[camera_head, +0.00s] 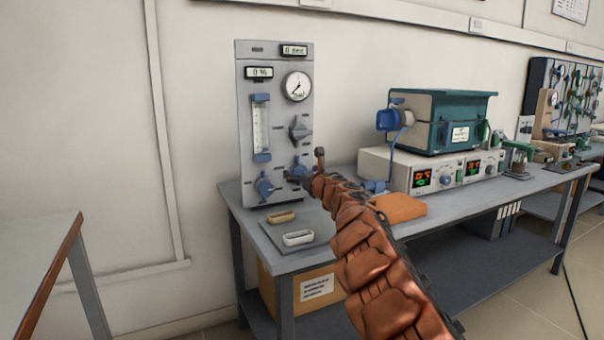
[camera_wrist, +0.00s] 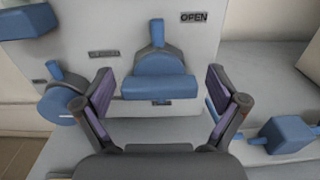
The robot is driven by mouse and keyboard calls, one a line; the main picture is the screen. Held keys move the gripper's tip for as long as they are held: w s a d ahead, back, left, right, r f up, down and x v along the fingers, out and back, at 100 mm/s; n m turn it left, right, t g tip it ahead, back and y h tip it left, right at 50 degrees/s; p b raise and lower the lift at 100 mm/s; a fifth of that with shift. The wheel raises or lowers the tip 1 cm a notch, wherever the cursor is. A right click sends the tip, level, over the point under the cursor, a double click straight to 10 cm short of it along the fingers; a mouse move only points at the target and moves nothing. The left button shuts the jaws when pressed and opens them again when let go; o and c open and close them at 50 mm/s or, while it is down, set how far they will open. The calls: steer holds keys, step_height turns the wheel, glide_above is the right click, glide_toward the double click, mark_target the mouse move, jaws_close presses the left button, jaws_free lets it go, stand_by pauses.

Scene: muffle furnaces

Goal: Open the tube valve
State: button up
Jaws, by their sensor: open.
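A grey upright panel (camera_head: 246,140) stands at the left end of the bench. In the wrist view a blue valve handle (camera_wrist: 160,80) with a short upright stub is on its face, with an OPEN label (camera_wrist: 194,17) up and to its right. A smaller label sits at its left, too blurred to read. My gripper (camera_wrist: 160,88) is open, one finger on each side of the handle, with visible gaps. In the head view my gripper (camera_head: 299,178) is at the panel's lower right and partly hides this valve.
Another blue valve (camera_head: 265,187) is at the panel's lower left; it also shows in the wrist view (camera_wrist: 62,100). A tray with two small boats (camera_head: 298,238) lies in front. A blue fitting (camera_head: 374,186) and a green tube furnace (camera_head: 440,120) stand to the right.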

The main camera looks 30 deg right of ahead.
steer(key=shift+d, duration=0.1)
steer(key=c, duration=1.2)
steer(key=shift+o, duration=0.2)
